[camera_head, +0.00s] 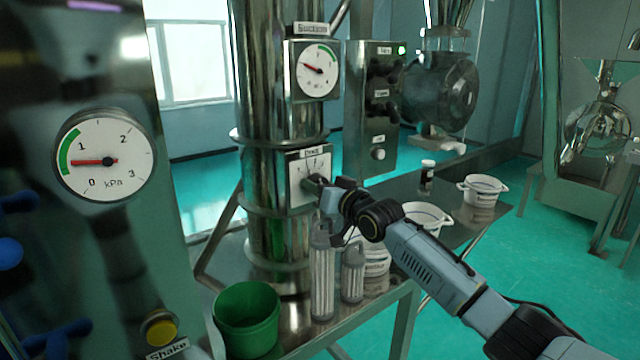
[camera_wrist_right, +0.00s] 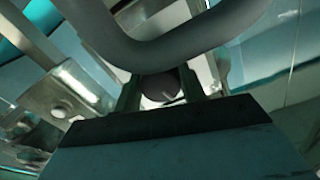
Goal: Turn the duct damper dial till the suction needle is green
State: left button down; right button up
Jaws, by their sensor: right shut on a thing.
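The damper dial (camera_wrist_right: 160,88) is a dark round knob between my fingers in the right wrist view. In the head view it is mostly hidden by my right gripper (camera_head: 318,183), which is shut on it at the pale damper plate (camera_head: 296,186) on the steel duct (camera_head: 265,115). The suction gauge (camera_head: 318,72) sits above on the same duct. Its red needle points left and slightly up, outside the green band at the upper right. My left gripper is not in view.
A larger kPa gauge (camera_head: 105,157) is at the left, its needle near the green band's lower end. A control box (camera_head: 375,110) is right of the duct.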

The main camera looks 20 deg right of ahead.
dwell(0.5)
jog(key=o, duration=1)
jog(key=shift+s, duration=0.1)
jog(key=b+v, duration=0.1)
jog(key=v, duration=1.2)
jog(key=shift+s, duration=0.1)
